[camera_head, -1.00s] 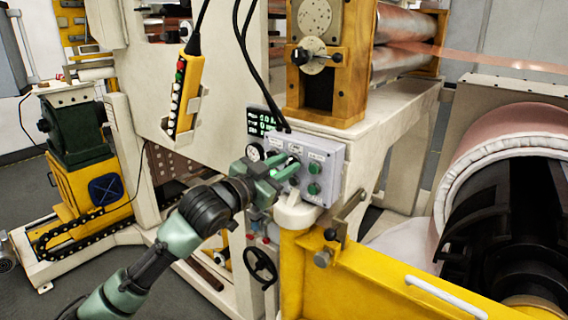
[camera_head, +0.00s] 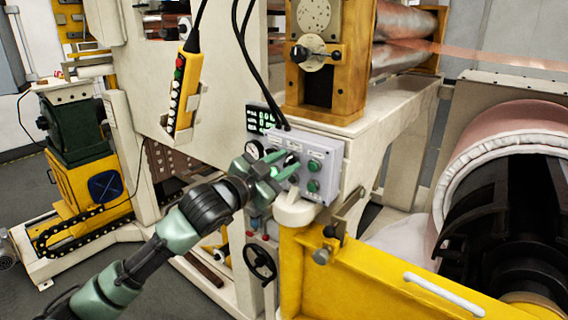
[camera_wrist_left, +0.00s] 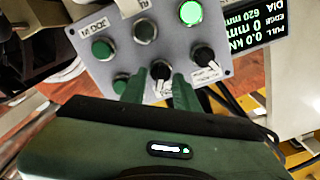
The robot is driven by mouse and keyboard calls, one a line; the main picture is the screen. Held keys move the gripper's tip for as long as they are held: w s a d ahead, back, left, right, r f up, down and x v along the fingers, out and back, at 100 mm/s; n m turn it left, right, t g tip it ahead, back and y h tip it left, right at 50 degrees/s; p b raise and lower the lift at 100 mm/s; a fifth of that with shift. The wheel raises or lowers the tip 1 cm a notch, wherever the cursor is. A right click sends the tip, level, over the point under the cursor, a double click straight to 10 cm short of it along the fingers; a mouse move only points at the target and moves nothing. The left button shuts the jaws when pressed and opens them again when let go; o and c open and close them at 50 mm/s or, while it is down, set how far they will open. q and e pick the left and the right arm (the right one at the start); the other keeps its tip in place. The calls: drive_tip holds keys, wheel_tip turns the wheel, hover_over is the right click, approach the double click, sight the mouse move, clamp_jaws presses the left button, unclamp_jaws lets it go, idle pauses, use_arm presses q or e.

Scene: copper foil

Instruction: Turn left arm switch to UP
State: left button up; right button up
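A grey control panel (camera_head: 325,160) with green buttons and black rotary switches is on the machine. In the left wrist view the panel (camera_wrist_left: 112,52) shows tilted. One black switch (camera_wrist_left: 160,72) lies between the fingertips of my left gripper (camera_wrist_left: 160,84). A second black switch (camera_wrist_left: 203,56) is just right of the fingers. The fingers are apart, with a narrow gap visible on each side of the switch. In the head view my left gripper (camera_head: 285,172) is at the panel's front and covers part of it. The switch labels are too small to read. My right gripper is not in view.
A lit green lamp (camera_wrist_left: 190,13) and a black digital display (camera_wrist_left: 252,30) are by the switches. A yellow pendant (camera_head: 185,90) hangs at the upper left. A yellow machine frame (camera_head: 380,275) and a handwheel (camera_head: 260,262) are below the panel.

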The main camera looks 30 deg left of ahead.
use_arm(q)
drive_tip(key=shift+s+f, duration=0.1)
drive_tip(key=shift+s, duration=0.15)
drive_tip(key=s+b, duration=0.2)
drive_tip(key=s, duration=0.5)
drive_tip(key=shift+s+a+b, duration=0.15)
drive_tip(key=shift+a+b, duration=0.15)
drive_tip(key=shift+b, duration=0.1)
